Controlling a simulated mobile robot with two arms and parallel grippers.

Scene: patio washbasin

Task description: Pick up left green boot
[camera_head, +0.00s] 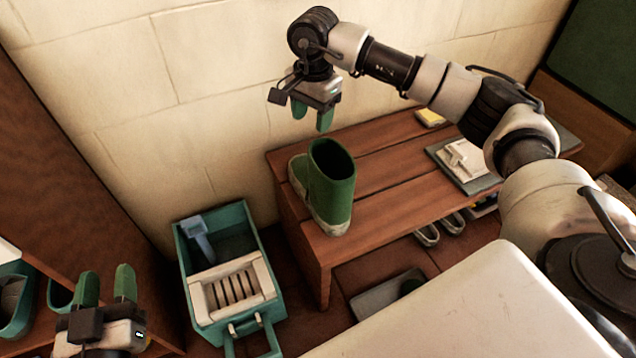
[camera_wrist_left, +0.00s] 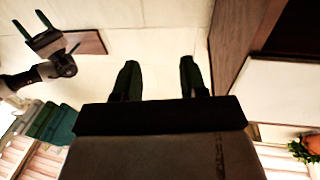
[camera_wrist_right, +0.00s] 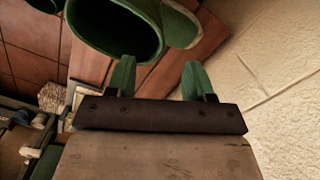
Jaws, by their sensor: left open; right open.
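A green boot (camera_head: 336,191) with a pale sole stands upright on the near left end of the wooden bench (camera_head: 392,164). My right gripper (camera_head: 312,115) is open and empty, pointing down just above and behind the boot, apart from it. In the right wrist view the boot's open top (camera_wrist_right: 115,28) is close beyond the open fingers (camera_wrist_right: 160,78). My left gripper (camera_head: 105,285) is open and empty at the lower left, far from the boot; its fingers (camera_wrist_left: 158,80) also show apart in the left wrist view.
A green box (camera_head: 188,278) with a blue brush (camera_head: 198,238) and a slatted block (camera_head: 233,288) stands left of the bench. A tray (camera_head: 440,150) and a yellow sponge (camera_head: 430,118) lie on the bench. Shoes (camera_head: 440,229) sit below. A wall rises behind.

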